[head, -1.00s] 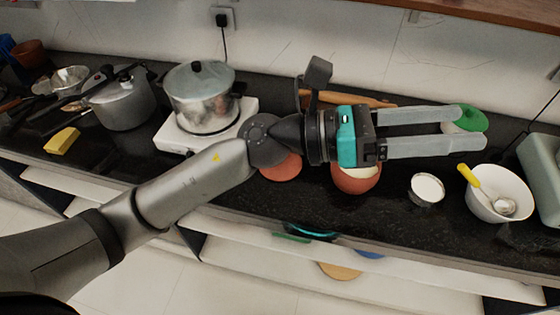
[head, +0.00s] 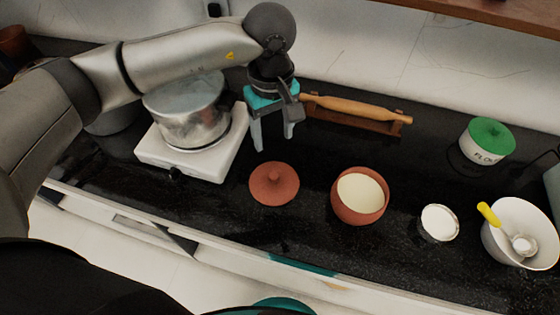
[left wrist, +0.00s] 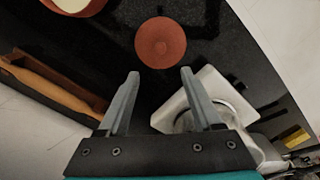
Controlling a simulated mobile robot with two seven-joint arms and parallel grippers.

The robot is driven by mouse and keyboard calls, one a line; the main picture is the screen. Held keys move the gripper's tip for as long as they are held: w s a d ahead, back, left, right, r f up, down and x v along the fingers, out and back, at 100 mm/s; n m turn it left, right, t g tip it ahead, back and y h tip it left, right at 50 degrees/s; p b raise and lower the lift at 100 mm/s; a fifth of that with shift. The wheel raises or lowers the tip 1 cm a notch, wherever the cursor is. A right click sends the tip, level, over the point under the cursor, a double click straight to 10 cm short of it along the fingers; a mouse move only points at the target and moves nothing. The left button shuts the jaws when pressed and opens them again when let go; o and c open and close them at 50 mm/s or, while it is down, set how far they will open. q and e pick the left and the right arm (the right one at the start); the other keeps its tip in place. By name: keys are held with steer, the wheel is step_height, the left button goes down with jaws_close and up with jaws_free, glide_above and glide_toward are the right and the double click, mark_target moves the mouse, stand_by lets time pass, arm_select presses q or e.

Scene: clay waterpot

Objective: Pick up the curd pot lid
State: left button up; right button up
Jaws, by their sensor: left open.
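The curd pot lid (head: 274,184) is a round terracotta disc with a small knob, lying flat on the black counter. The terracotta curd pot (head: 360,196), open and filled with white curd, stands to its right. My left gripper (head: 273,148) is open and empty, pointing down above the counter just behind the lid. In the left wrist view the lid (left wrist: 160,43) lies ahead of the fingertips, roughly between their lines and apart from them. My right gripper is not in view.
A steel pot (head: 188,112) on a white stove (head: 205,166) stands close left of my gripper. A rolling pin (head: 350,105) lies behind on the right. A small white bowl (head: 439,223), a larger bowl with a spoon (head: 509,220) and a green-lidded jar (head: 487,141) stand farther right.

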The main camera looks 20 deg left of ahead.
arm_select(q)
glide_above(274, 175)
steer(key=f, duration=1)
steer(key=shift+s+d, duration=0.1)
steer(key=shift+s, duration=0.15)
steer(key=shift+w+f+b, duration=0.15)
steer(key=shift+f+b, duration=0.2)
steer(key=shift+f, duration=2.25)
steer(key=shift+c, duration=0.4)
jaws_close()
